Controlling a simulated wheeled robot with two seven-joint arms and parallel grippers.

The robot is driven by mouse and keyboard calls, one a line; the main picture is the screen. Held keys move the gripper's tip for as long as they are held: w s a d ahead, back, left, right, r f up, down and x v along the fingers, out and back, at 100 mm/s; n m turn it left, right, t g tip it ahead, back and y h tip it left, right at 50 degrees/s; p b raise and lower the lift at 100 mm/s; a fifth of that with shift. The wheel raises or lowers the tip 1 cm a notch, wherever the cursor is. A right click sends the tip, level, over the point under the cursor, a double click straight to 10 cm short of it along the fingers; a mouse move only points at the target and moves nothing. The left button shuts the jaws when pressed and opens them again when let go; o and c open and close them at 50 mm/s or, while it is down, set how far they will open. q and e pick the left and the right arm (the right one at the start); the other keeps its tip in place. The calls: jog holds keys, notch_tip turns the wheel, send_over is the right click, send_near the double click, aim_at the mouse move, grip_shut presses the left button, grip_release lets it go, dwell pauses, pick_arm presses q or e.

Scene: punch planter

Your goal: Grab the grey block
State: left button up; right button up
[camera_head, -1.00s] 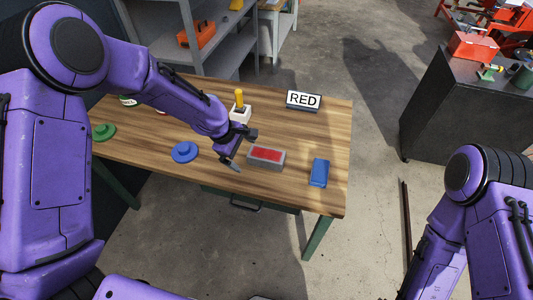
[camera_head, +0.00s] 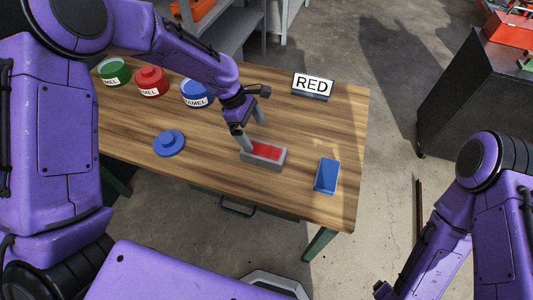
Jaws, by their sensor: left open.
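The grey block (camera_head: 267,164) lies on the wooden table, near its front edge right of the middle. It is a grey rectangular body with red on its top. My left gripper (camera_head: 254,132) is open and empty, with its fingers pointing down at the left end of the block. One finger is near the block's left end and the other is behind it. I cannot tell whether a finger touches the block. My right arm shows at the lower right, away from the table, and its gripper (camera_head: 383,291) is only partly in view at the bottom.
A blue block (camera_head: 327,176) lies right of the grey block. A blue lid (camera_head: 169,143) lies to its left. Green (camera_head: 113,71), red (camera_head: 151,82) and blue (camera_head: 196,94) enamel cans stand along the back left. A RED sign (camera_head: 312,86) stands at the back right.

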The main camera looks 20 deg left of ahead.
aim_at(262, 150)
pick_arm(q)
jog(key=x, duration=0.5)
jog(key=shift+w+f, duration=0.2)
jog(key=shift+f, duration=0.05)
jog(key=shift+s+f+p, duration=0.1)
jog(key=shift+f+p, duration=0.25)
jog(key=x, duration=0.2)
jog(key=p+x, duration=0.1)
jog(key=x, duration=0.1)
jog(key=shift+a+f, duration=0.2)
jog(key=shift+d+f, duration=0.2)
jog(key=shift+f, duration=0.15)
grip_shut()
jog(key=shift+r, duration=0.15)
